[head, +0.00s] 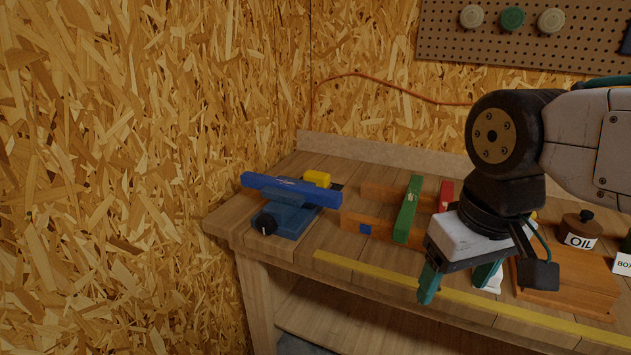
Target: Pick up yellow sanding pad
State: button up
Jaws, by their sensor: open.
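A small yellow block (316,178), which looks like the sanding pad, sits at the back left of the bench behind a blue bar. Its lower part is hidden by the bar. My gripper (458,281) has teal fingers that point down over the front of the bench, to the right of the yellow block and nearer. Its fingers are apart, with nothing seen between them. A bit of yellow (533,215) also shows behind my gripper, mostly hidden; I cannot tell what it is.
A blue vise-like tool (285,217) stands at the bench's left end. A green bar (408,210) and a red bar (446,194) lie near orange-brown wood pieces. An oil pot (580,231) stands right, by a wooden board (570,284). A yellow strip (380,270) runs along the front.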

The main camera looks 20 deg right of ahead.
aim_at(322, 179)
jog(key=k, duration=0.45)
jog(key=u, duration=1.05)
jog(key=i, duration=1.35)
jog(key=z, duration=0.8)
jog(key=i, duration=0.25)
jog(key=z, duration=0.45)
